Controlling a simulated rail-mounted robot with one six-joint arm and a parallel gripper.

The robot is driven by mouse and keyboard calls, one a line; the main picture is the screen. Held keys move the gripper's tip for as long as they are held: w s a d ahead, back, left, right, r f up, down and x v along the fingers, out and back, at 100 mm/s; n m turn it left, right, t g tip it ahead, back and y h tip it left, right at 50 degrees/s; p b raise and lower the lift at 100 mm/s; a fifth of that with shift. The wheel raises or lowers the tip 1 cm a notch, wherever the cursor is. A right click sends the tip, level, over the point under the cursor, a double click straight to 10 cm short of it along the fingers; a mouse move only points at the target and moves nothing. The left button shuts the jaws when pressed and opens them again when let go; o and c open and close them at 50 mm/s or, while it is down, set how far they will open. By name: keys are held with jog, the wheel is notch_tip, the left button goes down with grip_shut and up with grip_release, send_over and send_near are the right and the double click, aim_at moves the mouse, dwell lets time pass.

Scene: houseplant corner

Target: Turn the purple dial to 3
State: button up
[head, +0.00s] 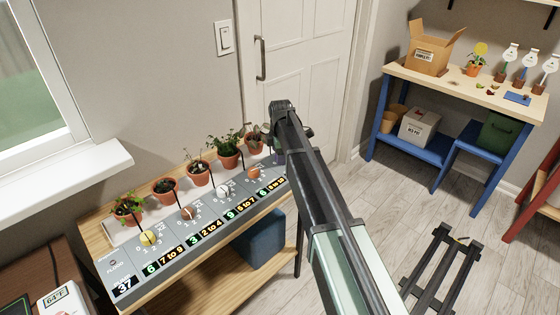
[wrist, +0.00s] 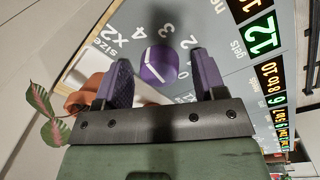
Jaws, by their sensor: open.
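The purple dial (wrist: 157,64) sits on the grey panel (wrist: 225,55) in the wrist view, with printed numbers around it and a pale mark on its face. The 4, 3 and 2 lie along its upper side and a 0 below right. Which number the mark points at is hard to tell. My gripper (wrist: 160,60) is open, with one purple finger on each side of the dial; whether either touches it I cannot tell. In the head view my arm hides most of the dial; only a purple sliver (head: 280,159) shows.
A row of potted plants stands along the back of the panel, including one pot (head: 229,159) near my arm. Other dials, such as a white one (head: 223,191) and a yellow one (head: 149,237), are to the left. A green display (wrist: 262,34) reads 12.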

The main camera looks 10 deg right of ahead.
jog(key=shift+r, duration=0.1)
jog(key=shift+c, duration=0.5)
jog(key=c, duration=0.8)
jog(key=shift+c, duration=0.2)
jog(key=shift+m, duration=0.3)
jog(key=m, duration=0.3)
jog(key=shift+m, duration=2.1)
